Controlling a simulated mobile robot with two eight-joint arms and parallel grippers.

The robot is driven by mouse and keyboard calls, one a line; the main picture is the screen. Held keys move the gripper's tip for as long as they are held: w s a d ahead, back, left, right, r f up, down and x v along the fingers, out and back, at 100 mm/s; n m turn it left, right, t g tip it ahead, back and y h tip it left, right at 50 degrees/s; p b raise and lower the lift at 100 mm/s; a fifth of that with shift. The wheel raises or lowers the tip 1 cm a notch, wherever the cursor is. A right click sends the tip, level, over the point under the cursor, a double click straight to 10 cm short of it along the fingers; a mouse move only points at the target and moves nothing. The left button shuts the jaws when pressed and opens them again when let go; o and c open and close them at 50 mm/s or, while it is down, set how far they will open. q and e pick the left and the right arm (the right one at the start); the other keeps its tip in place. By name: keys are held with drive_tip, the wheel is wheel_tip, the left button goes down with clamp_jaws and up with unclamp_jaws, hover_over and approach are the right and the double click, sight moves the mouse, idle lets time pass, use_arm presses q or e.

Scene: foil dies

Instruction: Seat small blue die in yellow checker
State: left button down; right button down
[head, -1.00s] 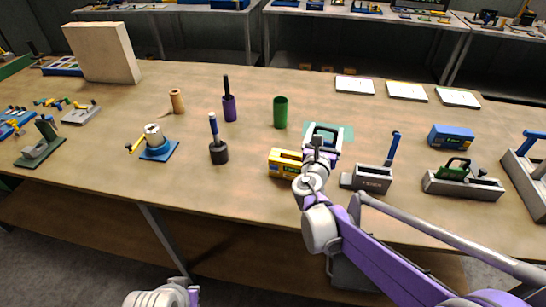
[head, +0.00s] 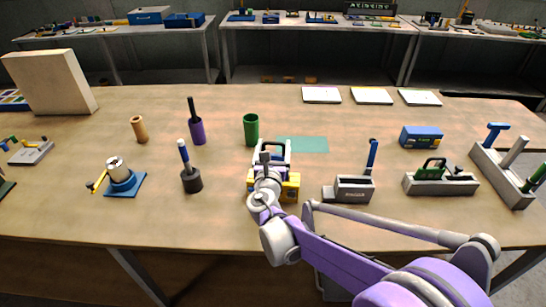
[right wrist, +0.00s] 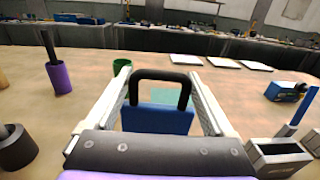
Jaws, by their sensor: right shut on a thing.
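The small blue die (right wrist: 158,120) is a blue block with a black loop handle, seen in the right wrist view. My right gripper (head: 271,148) is shut on it, with a pale finger on each side of the handle. In the head view the gripper and wrist largely hide the die. The yellow checker (head: 291,189) is a yellow block on the table, just below and behind my right wrist in the head view, partly covered by it. I cannot tell whether the die touches the checker. My left gripper is out of view.
A green cup (head: 251,130) and a teal mat (head: 310,145) lie behind the gripper. To the right stand a grey holder with a blue handle (head: 349,189), a blue box (head: 421,138) and a grey block with a green handle (head: 440,183). A dark-based blue handle (head: 190,180) stands left.

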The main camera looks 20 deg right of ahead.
sight(273, 157)
drive_tip(key=shift+f, duration=1.5)
drive_tip(key=shift+f, duration=0.15)
unclamp_jaws()
